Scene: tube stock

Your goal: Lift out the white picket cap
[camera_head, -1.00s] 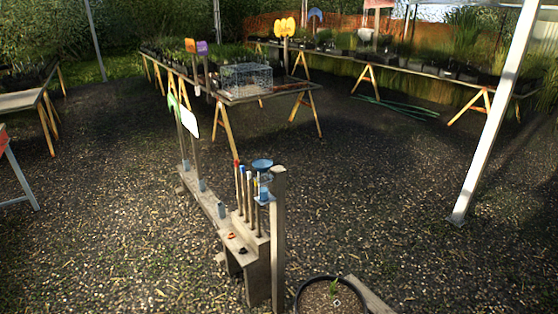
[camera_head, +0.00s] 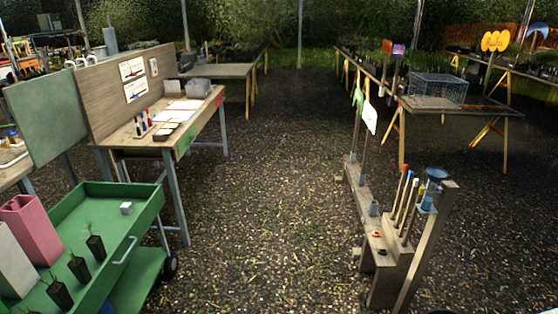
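A row of slim wooden pickets with coloured tops (camera_head: 403,204) stands upright in a wooden stand (camera_head: 397,256) at the right. One top is red (camera_head: 407,169). Beside it are a blue top and, closer to me, a pale top that looks white (camera_head: 415,182). A yellow top is nearest a blue funnel-like cup (camera_head: 436,174). The tops are small, and I cannot tell exactly how the white cap sits. My gripper is not in view.
A green cart (camera_head: 148,213) with pots and a pink container (camera_head: 32,229) stands at the lower left. A wooden workbench (camera_head: 150,137) is behind it. A wire cage (camera_head: 437,90) sits on a table at the right. Gravel ground between cart and stand is clear.

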